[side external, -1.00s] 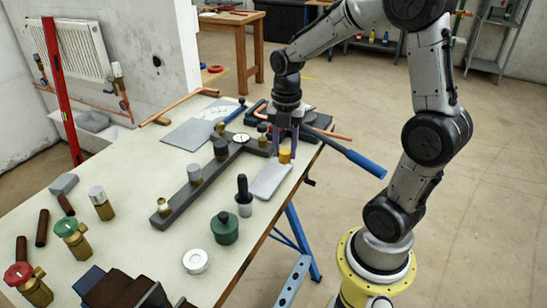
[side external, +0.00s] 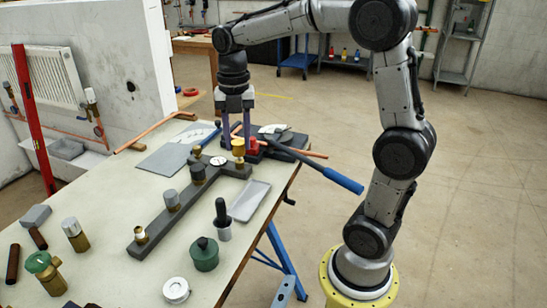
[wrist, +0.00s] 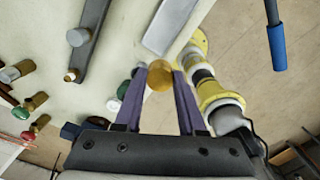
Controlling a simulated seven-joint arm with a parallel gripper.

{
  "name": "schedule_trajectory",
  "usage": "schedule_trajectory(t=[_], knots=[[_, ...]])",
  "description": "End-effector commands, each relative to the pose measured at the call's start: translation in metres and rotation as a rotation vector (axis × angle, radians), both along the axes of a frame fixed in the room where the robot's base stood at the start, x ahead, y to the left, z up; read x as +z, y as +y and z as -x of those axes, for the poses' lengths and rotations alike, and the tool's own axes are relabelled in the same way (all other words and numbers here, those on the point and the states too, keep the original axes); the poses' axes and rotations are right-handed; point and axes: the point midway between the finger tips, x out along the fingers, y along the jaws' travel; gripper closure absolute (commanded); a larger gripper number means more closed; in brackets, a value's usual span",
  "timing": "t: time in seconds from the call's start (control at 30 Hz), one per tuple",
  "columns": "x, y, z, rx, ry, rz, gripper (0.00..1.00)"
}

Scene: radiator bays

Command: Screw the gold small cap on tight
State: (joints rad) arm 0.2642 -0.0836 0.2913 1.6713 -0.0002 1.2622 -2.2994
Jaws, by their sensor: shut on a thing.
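The gold small cap (side external: 238,146) is between the fingertips of my gripper (side external: 237,144), which is shut on it. The cap also shows in the wrist view (wrist: 160,76), between the two purple fingers (wrist: 159,82). In the side view it appears just above the brass fitting (side external: 239,163) at the right end of the grey manifold's crossbar (side external: 155,222). I cannot tell whether cap and fitting touch. The tray (side external: 248,202) in front is empty.
Other manifold posts carry a grey cap (side external: 172,200) and a dark cap (side external: 198,172). A black-handled tool (side external: 222,218), a green pot (side external: 205,254) and a white ring (side external: 176,290) stand nearer. A blue-handled bar (side external: 342,180) juts past the table's right edge.

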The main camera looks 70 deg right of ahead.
Motion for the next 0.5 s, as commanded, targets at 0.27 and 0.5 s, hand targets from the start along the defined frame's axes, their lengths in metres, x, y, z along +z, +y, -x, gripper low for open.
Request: schedule_trajectory(t=[0.27, 0.5], knots=[[-0.001, 0.064, -0.109, 0.252, 0.003, -0.001, 1.00], [-0.030, 0.143, -0.165, 0.432, 0.005, -0.001, 1.00]])
